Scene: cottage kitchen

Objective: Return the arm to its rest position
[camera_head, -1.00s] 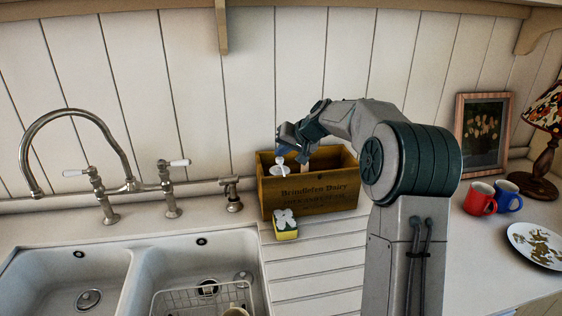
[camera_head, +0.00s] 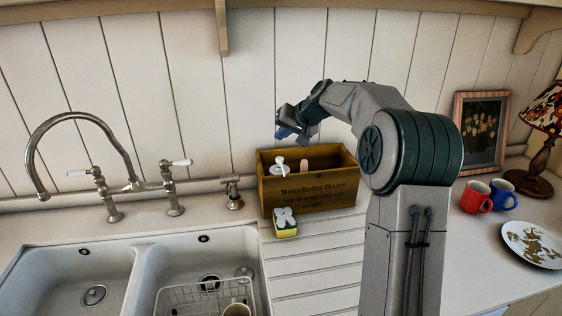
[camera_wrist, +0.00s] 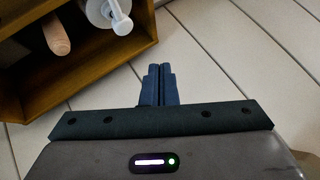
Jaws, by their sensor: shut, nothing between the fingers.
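My gripper (camera_head: 284,134) is raised above the wooden box, and my arm bends over from the right. In the wrist view my gripper (camera_wrist: 158,72) has its two blue fingers together with nothing between them. The wooden box (camera_head: 315,195) with printed dairy lettering stands against the back wall on the counter. It holds a white pump-topped item (camera_head: 281,164) and something with a light wooden handle (camera_head: 304,166). The same handle (camera_wrist: 57,36) and white pump (camera_wrist: 118,20) show in the wrist view, apart from the fingers.
A yellow sponge item (camera_head: 286,226) sits before the box. A double sink (camera_head: 140,270) with a tall tap (camera_head: 75,120) is at left. A red mug (camera_head: 476,197), a blue mug (camera_head: 502,194), a plate (camera_head: 533,245), a framed picture (camera_head: 481,130) and a lamp (camera_head: 540,140) stand at right.

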